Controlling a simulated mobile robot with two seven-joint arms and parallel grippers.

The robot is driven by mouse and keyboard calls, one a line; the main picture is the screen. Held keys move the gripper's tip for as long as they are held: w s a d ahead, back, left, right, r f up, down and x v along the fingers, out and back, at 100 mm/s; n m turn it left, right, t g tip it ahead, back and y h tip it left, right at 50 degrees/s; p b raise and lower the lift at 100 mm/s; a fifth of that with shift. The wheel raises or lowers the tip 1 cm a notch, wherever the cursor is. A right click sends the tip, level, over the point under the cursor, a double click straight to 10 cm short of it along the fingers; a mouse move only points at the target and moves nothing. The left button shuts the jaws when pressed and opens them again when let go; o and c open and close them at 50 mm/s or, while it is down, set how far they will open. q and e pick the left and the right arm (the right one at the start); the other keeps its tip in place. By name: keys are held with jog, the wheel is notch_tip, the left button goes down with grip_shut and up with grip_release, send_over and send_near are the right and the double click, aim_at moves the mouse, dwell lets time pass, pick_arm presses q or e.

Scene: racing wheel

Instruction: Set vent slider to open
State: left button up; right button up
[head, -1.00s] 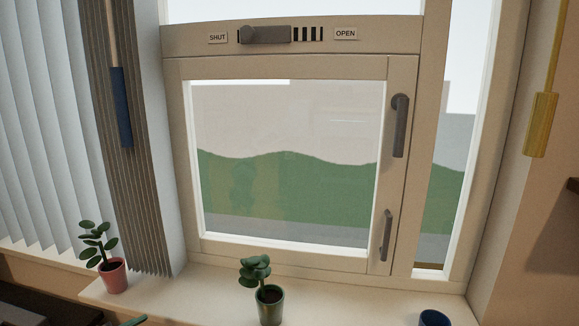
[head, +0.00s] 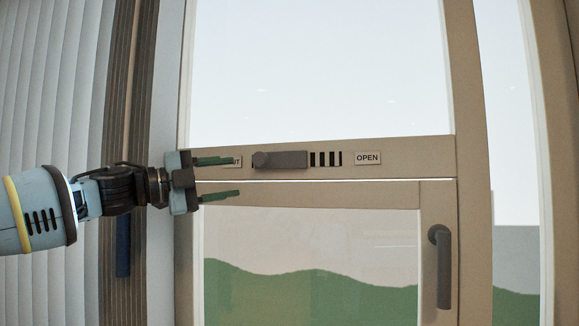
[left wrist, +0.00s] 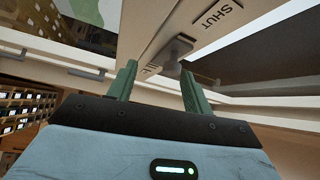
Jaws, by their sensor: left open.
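The vent slider (head: 280,160) is a grey bar with a round knob (head: 262,160) at its left end, set in the window's cross rail. It sits at the left, by the SHUT label, which my finger partly covers. Dark slots (head: 326,159) show to its right, then the OPEN label (head: 368,158). My left gripper (head: 220,177) is open and empty, left of the knob, its fingers one above the other and pointing right. In the left wrist view the knob (left wrist: 181,45) appears beyond and between the green fingers (left wrist: 158,85), near the SHUT label (left wrist: 217,14). My right gripper is not in view.
A grey window handle (head: 441,265) is on the sash at lower right. Vertical blinds (head: 50,100) and a blue pull (head: 123,245) hang at the left, behind my arm. The window pane above the rail is clear.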

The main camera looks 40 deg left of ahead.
aim_at(255, 161)
pick_arm(q)
jog(key=r, duration=0.2)
jog(key=d+r, duration=0.1)
jog(key=shift+s+d+m, duration=0.1)
jog(key=shift+s+m, duration=0.2)
jog(key=shift+s, duration=0.1)
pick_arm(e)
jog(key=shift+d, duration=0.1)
pick_arm(q)
jog(key=shift+w, duration=0.1)
jog(key=shift+w+d+f, duration=0.1)
jog(key=shift+w+d, duration=0.1)
jog(key=shift+w, duration=0.1)
jog(key=b+x, duration=0.1)
jog(key=x, duration=0.4)
jog(key=shift+w+d, duration=0.1)
jog(key=shift+w, duration=0.1)
jog(key=shift+w+d+r, duration=0.25)
jog(key=shift+w+d, duration=0.1)
jog(key=shift+w, duration=0.3)
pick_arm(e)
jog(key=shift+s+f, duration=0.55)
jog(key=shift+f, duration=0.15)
pick_arm(q)
jog(key=shift+d, duration=0.1)
grip_shut()
